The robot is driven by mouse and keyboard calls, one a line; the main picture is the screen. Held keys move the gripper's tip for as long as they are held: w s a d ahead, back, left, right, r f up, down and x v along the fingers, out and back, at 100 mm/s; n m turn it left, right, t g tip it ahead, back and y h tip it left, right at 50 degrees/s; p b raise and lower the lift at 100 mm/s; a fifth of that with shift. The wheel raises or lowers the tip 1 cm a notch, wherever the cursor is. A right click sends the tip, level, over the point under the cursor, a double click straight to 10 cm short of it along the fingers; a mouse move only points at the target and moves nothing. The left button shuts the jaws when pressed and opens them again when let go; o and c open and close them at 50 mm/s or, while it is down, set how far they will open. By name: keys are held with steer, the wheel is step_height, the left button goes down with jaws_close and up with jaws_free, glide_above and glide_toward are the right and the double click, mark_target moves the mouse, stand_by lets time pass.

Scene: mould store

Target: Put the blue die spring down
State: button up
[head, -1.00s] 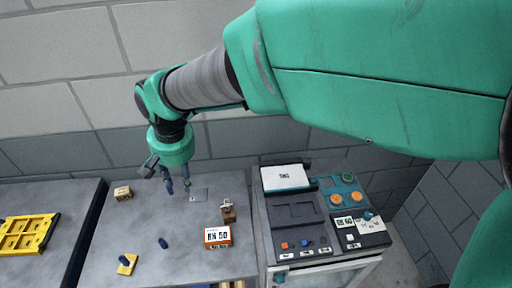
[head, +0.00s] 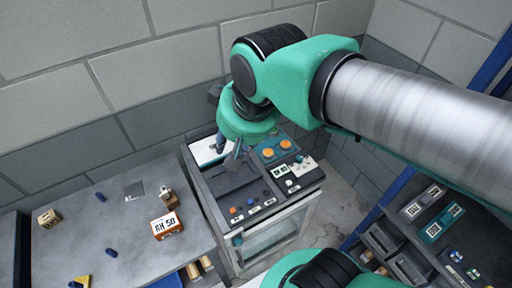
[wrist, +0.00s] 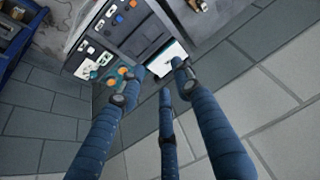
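A small dark blue cylinder, which looks like a blue die spring (head: 100,197), lies on the grey bench top (head: 135,228), left of a small grey square plate. Another blue cylinder (head: 111,252) lies nearer the front. My gripper (head: 228,150) is away to the right of both, above the machine cabinet.
The grey plate (head: 134,190), an orange-and-white labelled box (head: 167,225), a brown block piece (head: 170,200) and a tan box (head: 49,217) stand on the bench. The control cabinet (head: 235,182) has orange buttons. A shelf unit (head: 430,215) stands at right.

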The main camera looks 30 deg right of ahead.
steer(key=shift+t+h, duration=0.3)
steer(key=s+d, duration=0.3)
steer(key=s, duration=0.1)
steer(key=shift+s+d+f, duration=0.1)
steer(key=shift+d+f, duration=0.25)
